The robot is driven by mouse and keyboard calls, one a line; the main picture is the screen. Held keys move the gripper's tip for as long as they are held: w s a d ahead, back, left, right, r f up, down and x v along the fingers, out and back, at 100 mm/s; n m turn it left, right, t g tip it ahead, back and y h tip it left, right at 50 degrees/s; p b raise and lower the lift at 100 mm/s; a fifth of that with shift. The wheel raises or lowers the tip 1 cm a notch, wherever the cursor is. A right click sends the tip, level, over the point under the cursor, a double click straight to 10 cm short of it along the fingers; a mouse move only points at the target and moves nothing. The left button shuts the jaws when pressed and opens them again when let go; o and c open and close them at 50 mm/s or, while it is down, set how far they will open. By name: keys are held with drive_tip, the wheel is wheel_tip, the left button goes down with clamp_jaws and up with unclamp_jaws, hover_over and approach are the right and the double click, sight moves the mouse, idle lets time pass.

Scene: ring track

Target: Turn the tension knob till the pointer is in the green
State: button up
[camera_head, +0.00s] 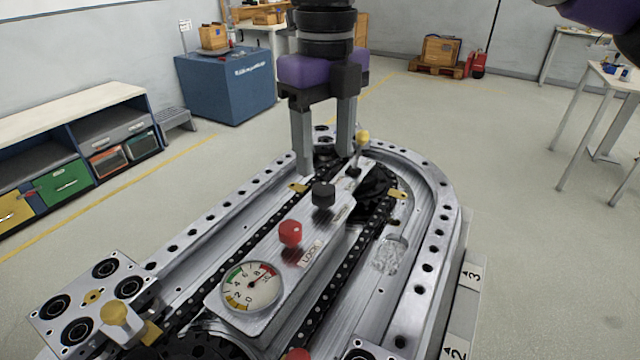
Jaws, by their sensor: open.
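The black knob (323,194) stands on the silver centre plate of the ring track; it is probably the tension knob, but the label beside it is too small to read. The round gauge (250,288) at the plate's near end has yellow, green and red bands. Its thin pointer seems to lean up and right toward the red, but is hard to make out. My gripper (325,163) points down above the far part of the track, behind the black knob. Its two grey fingers are apart, with nothing seen held between them.
A red knob (290,233) by a LOCK label stands between gauge and black knob. A yellow-tipped lever (362,138) rises close to my right finger. A curved rail (430,240) surrounds the plate. A block with black rings (92,300) sits near left.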

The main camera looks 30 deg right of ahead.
sight(324, 188)
wheel_tip(324, 188, down, 8)
drive_tip(key=shift+a+r+b, duration=0.1)
drive_tip(key=shift+r+b, duration=0.15)
drive_tip(key=shift+b, duration=0.15)
clamp_jaws()
